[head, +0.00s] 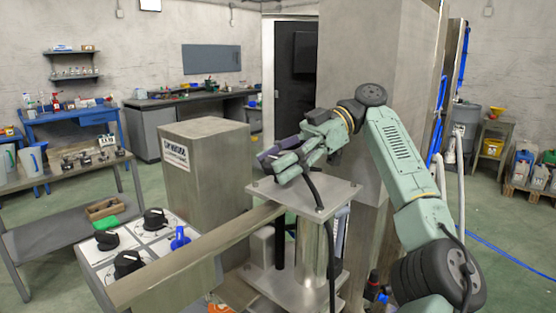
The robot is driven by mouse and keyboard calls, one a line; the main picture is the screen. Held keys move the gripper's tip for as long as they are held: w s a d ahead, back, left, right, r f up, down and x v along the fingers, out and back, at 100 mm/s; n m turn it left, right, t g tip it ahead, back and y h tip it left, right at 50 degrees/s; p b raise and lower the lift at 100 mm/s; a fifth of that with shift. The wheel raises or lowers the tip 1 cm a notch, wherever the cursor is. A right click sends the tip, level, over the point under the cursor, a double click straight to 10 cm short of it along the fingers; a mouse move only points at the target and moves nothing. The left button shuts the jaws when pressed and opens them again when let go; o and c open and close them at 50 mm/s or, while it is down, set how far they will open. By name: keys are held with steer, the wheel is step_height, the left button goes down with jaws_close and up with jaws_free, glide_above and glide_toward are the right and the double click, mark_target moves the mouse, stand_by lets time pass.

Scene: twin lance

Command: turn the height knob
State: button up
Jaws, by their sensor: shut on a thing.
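A white control panel (97,254) at the lower left carries several black knobs: one at the back right (155,219), one at the front (128,263) and one at the back left (107,239). A small blue knob or lever (180,238) sits at the panel's right edge. I cannot read which knob is the height knob. My gripper (274,158) is right of and above the panel, over the metal fixture. It appears shut on a dark purple piece (268,153), largely hidden by the fingers. My gripper is well apart from the panel knobs.
A metal fixture with a flat top plate (318,200) and posts stands below my gripper. A long metal bar (195,258) runs in front of the panel. A grey metal box (205,160) stands behind it, and a tall column (365,60) rises behind my arm.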

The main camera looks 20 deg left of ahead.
steer(key=o, duration=1.2)
steer(key=shift+c, duration=0.2)
steer(key=shift+a+m+t+y, duration=0.1)
steer(key=shift+m+t+y, duration=0.5)
steer(key=shift+m, duration=0.1)
